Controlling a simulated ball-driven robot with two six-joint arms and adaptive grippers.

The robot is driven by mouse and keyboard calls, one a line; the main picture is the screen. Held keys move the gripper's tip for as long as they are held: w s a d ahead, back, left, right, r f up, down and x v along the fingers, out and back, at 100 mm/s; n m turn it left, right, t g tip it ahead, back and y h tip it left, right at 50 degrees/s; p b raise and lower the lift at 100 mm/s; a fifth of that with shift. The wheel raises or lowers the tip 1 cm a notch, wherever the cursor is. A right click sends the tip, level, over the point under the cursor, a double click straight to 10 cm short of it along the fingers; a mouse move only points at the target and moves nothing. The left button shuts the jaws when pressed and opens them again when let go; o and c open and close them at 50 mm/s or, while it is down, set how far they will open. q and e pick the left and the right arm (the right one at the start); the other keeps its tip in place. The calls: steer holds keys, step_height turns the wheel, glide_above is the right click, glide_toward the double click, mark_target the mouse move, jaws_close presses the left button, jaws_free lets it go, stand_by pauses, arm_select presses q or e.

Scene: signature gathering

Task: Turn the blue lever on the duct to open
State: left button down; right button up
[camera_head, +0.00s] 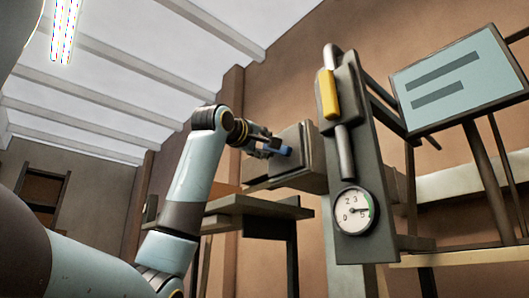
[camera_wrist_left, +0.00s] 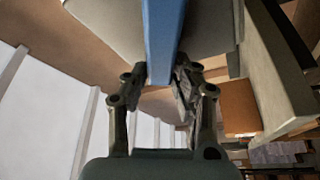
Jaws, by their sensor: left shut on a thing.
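The blue lever (camera_head: 284,151) is on the grey front of the duct (camera_head: 318,182), near the middle of the head view. My left gripper (camera_head: 276,150) reaches it from the left and is shut on it. In the left wrist view the blue lever (camera_wrist_left: 163,35) runs down from the top edge. Its lower end is between the two fingers of my left gripper (camera_wrist_left: 161,76). The grey duct face (camera_wrist_left: 212,25) shows behind the lever. The lever's pivot is hidden. My right gripper is not in view.
A dark upright panel right of the duct carries a yellow handle (camera_head: 328,94) and a round gauge (camera_head: 354,212). A framed sign (camera_head: 460,78) stands at the upper right. A dark table (camera_head: 262,207) is below the duct. A shelf (camera_head: 42,190) stands far left.

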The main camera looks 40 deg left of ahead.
arm_select(q)
steer(key=m+t+h, duration=0.1)
steer(key=m, duration=0.3)
steer(key=d+m+h, duration=0.1)
steer(key=m+h, duration=0.1)
steer(key=m, duration=0.2)
steer(key=r+m+t+h+p, duration=0.1)
steer(key=m, duration=0.2)
steer(key=shift+d+r+m+t+h, duration=0.1)
steer(key=shift+d+m+t+h, duration=0.2)
steer(key=shift+d+m+h, duration=0.1)
steer(key=shift+d+m+h+p, duration=0.15)
steer(key=shift+m+h+p, duration=0.35)
steer(key=shift+m, duration=0.55)
steer(key=shift+d+m+h+p, duration=0.2)
steer(key=shift+m+h, duration=0.5)
steer(key=shift+m, duration=0.35)
steer(key=c, duration=1.1)
jaws_free()
steer(key=shift+s+r, duration=0.1)
